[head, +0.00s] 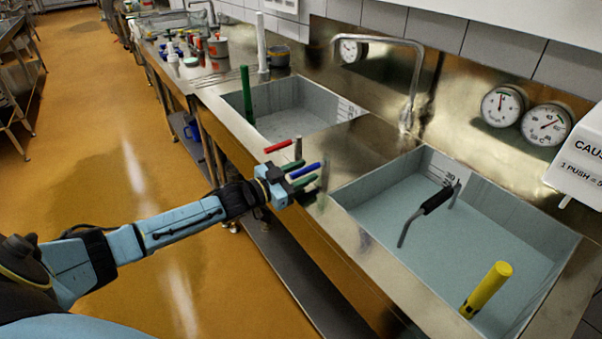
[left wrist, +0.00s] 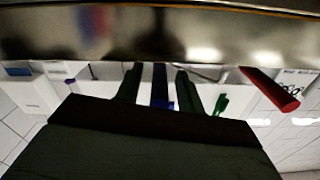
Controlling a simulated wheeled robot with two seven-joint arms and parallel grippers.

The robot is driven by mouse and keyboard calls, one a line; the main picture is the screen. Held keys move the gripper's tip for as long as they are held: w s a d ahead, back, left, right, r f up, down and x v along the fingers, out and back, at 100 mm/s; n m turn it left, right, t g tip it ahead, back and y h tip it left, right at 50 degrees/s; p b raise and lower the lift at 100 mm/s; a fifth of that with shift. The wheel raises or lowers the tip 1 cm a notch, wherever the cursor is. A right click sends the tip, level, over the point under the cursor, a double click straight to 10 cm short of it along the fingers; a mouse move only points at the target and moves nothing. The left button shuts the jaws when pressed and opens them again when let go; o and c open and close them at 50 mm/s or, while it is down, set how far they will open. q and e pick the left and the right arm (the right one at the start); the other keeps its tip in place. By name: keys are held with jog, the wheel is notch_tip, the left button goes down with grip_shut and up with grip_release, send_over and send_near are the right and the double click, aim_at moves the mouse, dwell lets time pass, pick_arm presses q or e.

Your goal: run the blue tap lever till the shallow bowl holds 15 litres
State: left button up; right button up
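The blue tap lever (head: 307,170) sticks out from the counter's front edge area. My left gripper (head: 297,175) is at it, with one finger on each side. In the left wrist view the blue lever (left wrist: 160,85) lies between the two dark fingers (left wrist: 158,92), with a gap on one side, so the gripper looks open. A near bowl (head: 520,225) holds bluish water, with a yellow standpipe (head: 487,289) and a litre scale (head: 441,172) on its wall. A far bowl (head: 325,103) has a green standpipe (head: 247,93) and a scale. I cannot tell which is the shallow one. My right gripper is out of view.
A red lever (head: 278,146) sits just beyond the gripper, and also shows in the left wrist view (left wrist: 270,88). A swivel spout (head: 407,105) stands between the bowls. Dials (head: 503,105) hang on the wall.

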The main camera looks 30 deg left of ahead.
pick_arm(q)
jog(key=shift+c, duration=0.5)
grip_shut()
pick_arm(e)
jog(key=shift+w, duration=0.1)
